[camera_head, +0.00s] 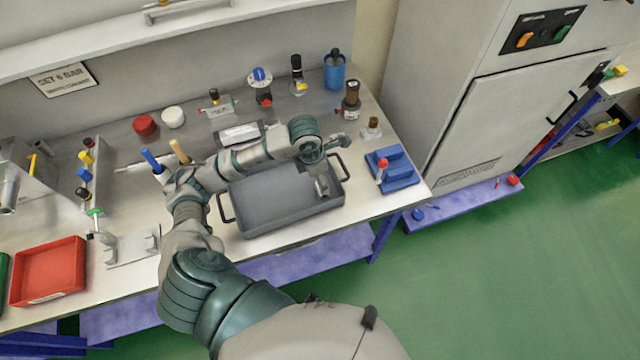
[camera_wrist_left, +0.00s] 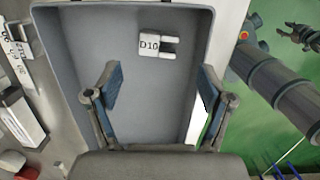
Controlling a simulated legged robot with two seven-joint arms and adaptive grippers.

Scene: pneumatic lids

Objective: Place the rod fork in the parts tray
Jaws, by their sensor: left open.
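The rod fork, a small pale piece marked D10 (camera_wrist_left: 149,44) with two prongs, lies in the grey parts tray (camera_wrist_left: 58,22) near its far end in the left wrist view. The prongs point to the right there. The parts tray (camera_head: 265,205), with its black handles, stands on the bench in the head view. My left gripper (camera_wrist_left: 158,75) is open above the tray, with empty space between its spread fingers and the fork apart from them. In the head view my left arm partly covers the tray. My right gripper (camera_wrist_left: 302,36) shows small at the right edge.
A blue block with a red knob (camera_head: 393,168) stands right of the tray. A red bin (camera_head: 48,272) is at the left. Red and white caps, valves and a blue cylinder (camera_head: 334,72) line the back. A cabinet (camera_head: 510,110) stands beyond the bench's right end.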

